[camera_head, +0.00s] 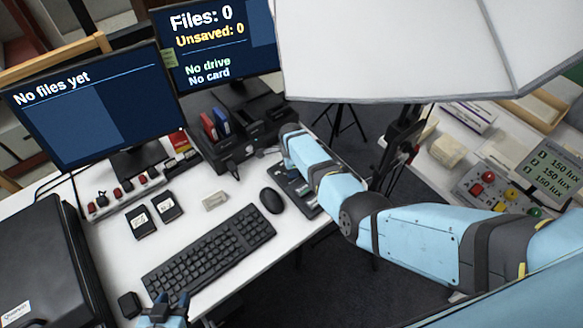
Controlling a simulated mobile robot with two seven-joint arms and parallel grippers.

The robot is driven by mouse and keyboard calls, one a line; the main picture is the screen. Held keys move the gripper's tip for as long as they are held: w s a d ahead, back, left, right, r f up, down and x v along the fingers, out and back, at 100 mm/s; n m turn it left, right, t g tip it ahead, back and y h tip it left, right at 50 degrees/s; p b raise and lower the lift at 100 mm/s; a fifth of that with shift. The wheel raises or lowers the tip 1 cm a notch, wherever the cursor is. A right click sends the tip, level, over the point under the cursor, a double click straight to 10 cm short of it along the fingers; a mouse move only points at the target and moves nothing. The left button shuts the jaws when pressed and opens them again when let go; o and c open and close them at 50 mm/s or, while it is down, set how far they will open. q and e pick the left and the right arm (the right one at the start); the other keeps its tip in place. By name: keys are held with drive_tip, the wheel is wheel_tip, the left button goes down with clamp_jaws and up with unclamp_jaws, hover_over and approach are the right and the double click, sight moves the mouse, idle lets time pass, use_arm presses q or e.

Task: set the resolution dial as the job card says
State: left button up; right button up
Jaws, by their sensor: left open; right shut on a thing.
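My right arm reaches in from the right, and its gripper (270,151) is at the back of the desk, beside the black dock (240,128). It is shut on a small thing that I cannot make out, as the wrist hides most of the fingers. A dark control panel (304,198) with small keys lies partly under my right arm. I cannot make out the resolution dial or read a job card. My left gripper (165,312) is open and empty at the bottom edge, in front of the keyboard (210,252).
Two monitors (95,110) (222,48) read "No files yet" and "Files: 0, No drive, No card". Two black labelled cartridges (141,221) (167,208), a mouse (271,200) and a switch strip (127,194) lie on the desk. A lux panel (553,171) stands right; a white softbox (400,50) hangs above.

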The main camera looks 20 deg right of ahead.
drive_tip(key=shift+m, duration=0.6)
drive_tip(key=o, duration=0.9)
wheel_tip(320, 180, up, 14)
drive_tip(key=shift+f+p, duration=0.1)
drive_tip(key=shift+p, duration=0.45)
